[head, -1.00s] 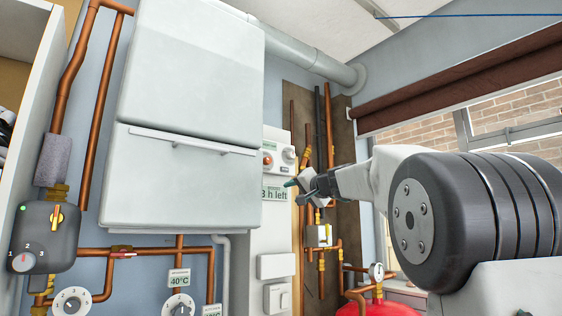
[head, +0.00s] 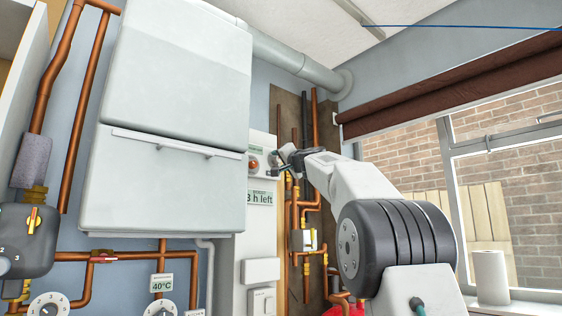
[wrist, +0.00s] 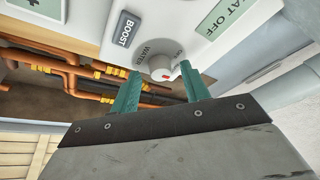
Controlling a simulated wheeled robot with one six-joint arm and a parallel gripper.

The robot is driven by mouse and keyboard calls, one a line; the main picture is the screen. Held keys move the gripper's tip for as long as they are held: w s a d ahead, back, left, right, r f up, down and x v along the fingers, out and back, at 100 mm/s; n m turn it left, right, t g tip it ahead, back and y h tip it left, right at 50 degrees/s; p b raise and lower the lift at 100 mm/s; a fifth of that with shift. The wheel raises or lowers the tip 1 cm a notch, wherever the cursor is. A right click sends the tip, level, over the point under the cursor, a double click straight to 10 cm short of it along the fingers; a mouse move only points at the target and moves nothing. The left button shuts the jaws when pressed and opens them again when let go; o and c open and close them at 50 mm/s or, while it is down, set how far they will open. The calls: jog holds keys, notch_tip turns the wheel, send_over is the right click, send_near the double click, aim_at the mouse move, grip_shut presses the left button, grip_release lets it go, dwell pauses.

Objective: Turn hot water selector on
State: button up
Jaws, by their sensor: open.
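My gripper (wrist: 160,72) is open and empty, with one green finger on each side of the knob in the wrist view. I cannot tell whether the fingers touch it. In the head view my gripper (head: 276,164) is at the white control panel (head: 262,143), and it covers the knob there.
A grey "BOOST" button (wrist: 125,28) and a display ending "AT OFF" (wrist: 220,20) flank the knob. Copper pipes (head: 306,200) run close beside the panel. A large white boiler (head: 165,185) stands left of it. A window (head: 495,200) is at right.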

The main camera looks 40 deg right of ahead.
jog(key=shift+w, duration=0.1)
jog(key=c, duration=1)
jog(key=shift+m, duration=0.3)
jog(key=m+g, duration=0.1)
jog(key=m, duration=0.3)
jog(key=m+g+h, duration=0.1)
jog(key=m, duration=0.3)
jog(key=m+g, duration=0.2)
jog(key=m, duration=0.2)
jog(key=shift+a+r, duration=0.15)
jog(key=shift+r, duration=0.1)
jog(key=shift+m, duration=0.3)
